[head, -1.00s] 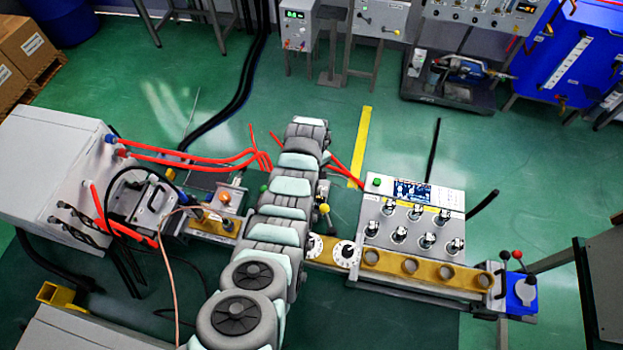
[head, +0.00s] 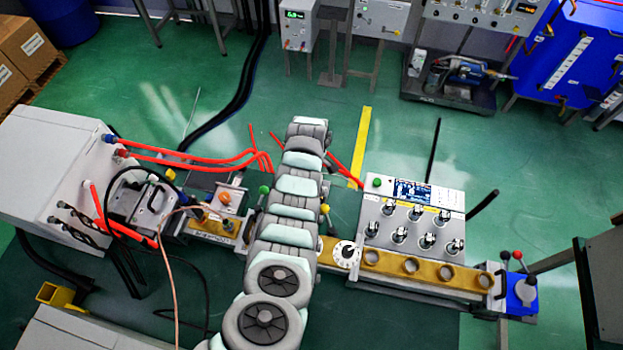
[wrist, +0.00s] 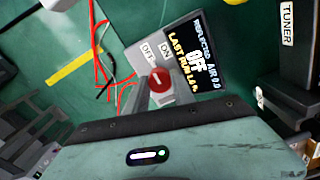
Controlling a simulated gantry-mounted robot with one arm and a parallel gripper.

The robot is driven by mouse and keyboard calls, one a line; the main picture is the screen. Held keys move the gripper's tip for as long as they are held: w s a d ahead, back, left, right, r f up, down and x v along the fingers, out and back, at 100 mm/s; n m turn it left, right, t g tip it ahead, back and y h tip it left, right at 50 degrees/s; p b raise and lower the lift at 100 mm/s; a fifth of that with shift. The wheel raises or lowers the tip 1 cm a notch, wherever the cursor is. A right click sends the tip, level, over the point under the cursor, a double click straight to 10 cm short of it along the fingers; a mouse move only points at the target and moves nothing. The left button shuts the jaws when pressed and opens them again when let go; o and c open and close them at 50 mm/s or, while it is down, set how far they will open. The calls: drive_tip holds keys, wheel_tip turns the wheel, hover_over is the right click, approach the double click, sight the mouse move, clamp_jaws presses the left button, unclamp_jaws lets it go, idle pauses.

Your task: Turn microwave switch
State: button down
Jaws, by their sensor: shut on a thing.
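The red round switch (wrist: 159,83) with a white mark shows near the middle of the wrist view. It sits on a light panel by OFF and ON labels, beside a black display (wrist: 196,58) that reads OFF. My gripper (wrist: 155,114) fills the bottom of that view with its pale teal housing. In the head view my arm covers the switch and my gripper.
A grey box with a screen (head: 411,192) and several metal fittings stands right of my arm. A white dial (head: 346,253) lies close to the arm. Red hoses (head: 195,160) and cables run on the left. Green floor lies open beyond.

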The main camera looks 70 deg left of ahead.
drive_tip(key=shift+f, duration=0.1)
drive_tip(key=c, duration=1.1)
unclamp_jaws()
drive_tip(key=shift+o, duration=0.2)
wheel_tip(320, 180, up, 11)
drive_tip(key=shift+b, duration=0.35)
drive_tip(key=shift+a+f, duration=0.1)
